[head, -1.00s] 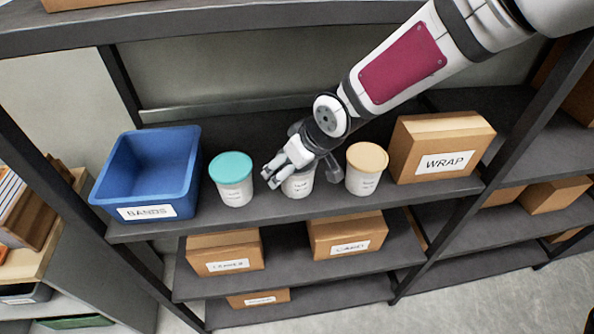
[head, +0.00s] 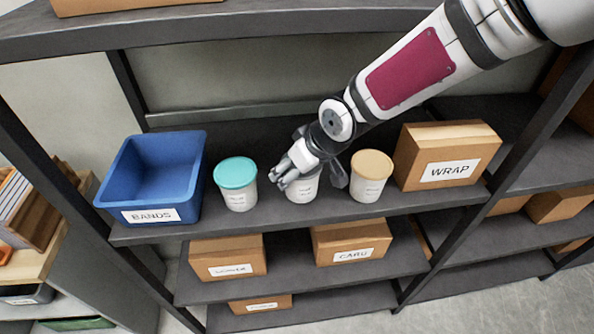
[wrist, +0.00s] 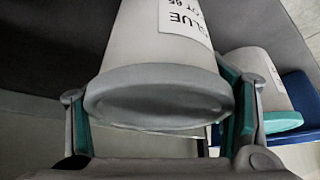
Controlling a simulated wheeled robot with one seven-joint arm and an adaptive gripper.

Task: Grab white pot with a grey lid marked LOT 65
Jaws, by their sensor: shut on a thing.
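The white pot with a grey lid (wrist: 158,95) fills the middle of the wrist view. Its label reads GLUE and LOT 65, tilted and partly cut off at the top edge. In the head view the white pot (head: 303,190) stands in the middle of the shelf, with its lid mostly hidden under my gripper (head: 296,176). My gripper is shut on this pot, with one finger on each side near the lid. The pot appears to rest on the shelf still.
A teal-lidded pot (head: 237,184) stands close on the left and a tan-lidded pot (head: 370,178) on the right. A blue BANDS bin (head: 152,180) is farther left, a WRAP box (head: 445,157) farther right. An upper shelf (head: 250,28) crosses above.

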